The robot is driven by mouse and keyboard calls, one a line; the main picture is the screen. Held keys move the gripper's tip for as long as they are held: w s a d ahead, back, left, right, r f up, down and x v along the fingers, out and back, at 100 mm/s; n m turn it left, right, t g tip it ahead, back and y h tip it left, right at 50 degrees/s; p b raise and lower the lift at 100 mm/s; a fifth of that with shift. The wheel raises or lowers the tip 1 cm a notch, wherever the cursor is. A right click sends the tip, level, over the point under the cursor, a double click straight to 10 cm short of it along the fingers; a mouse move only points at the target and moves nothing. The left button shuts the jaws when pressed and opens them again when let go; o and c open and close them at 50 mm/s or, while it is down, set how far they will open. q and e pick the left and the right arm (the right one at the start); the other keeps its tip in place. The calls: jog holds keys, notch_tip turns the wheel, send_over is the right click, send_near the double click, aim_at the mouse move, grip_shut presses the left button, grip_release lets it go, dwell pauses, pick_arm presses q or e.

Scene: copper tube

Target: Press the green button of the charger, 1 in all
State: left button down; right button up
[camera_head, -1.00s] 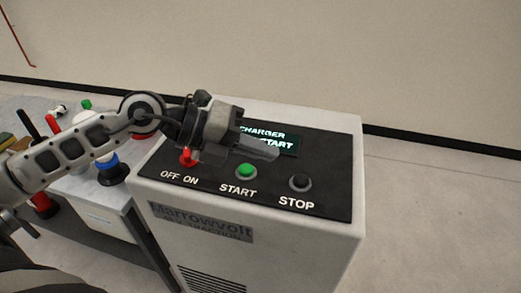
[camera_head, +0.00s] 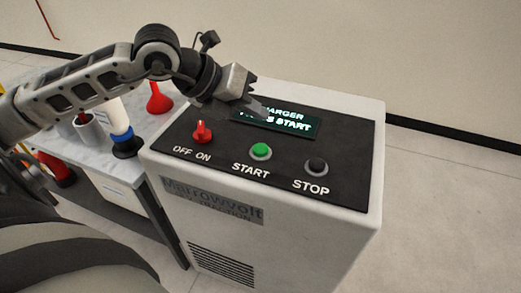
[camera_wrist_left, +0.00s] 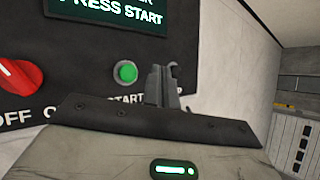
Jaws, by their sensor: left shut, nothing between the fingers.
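The charger (camera_head: 345,215) is a pale cabinet with a black sloping panel on top. Its green START button (camera_head: 260,151) is in the middle of the panel and shows uncovered in both views; in the left wrist view the button (camera_wrist_left: 126,72) is just left of my fingers. My left gripper (camera_head: 256,108) is shut and empty. In the head view it is above the panel, behind the button, its tips overlapping the left part of the lit display (camera_head: 290,122). The display reads "START", partly hidden. My right gripper is not in view.
A red OFF/ON knob (camera_head: 202,133) is left of the button and a black STOP button (camera_head: 316,167) is right of it. A bench (camera_head: 150,133) at the left holds a red funnel (camera_head: 159,99) and a blue-collared item (camera_head: 124,141). The floor at right is clear.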

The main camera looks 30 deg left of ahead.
aim_at(255, 149)
pick_arm(q)
notch_tip(255, 149, down, 5)
jog(key=b, duration=0.3)
jog(key=shift+f+b, duration=0.35)
jog(key=shift+b, duration=0.05)
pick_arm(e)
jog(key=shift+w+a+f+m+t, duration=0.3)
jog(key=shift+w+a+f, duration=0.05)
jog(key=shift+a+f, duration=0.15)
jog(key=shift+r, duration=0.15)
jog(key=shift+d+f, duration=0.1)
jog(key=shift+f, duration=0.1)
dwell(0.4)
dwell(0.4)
pick_arm(q)
jog(key=shift+f+b, duration=0.4)
jog(key=shift+b, duration=0.3)
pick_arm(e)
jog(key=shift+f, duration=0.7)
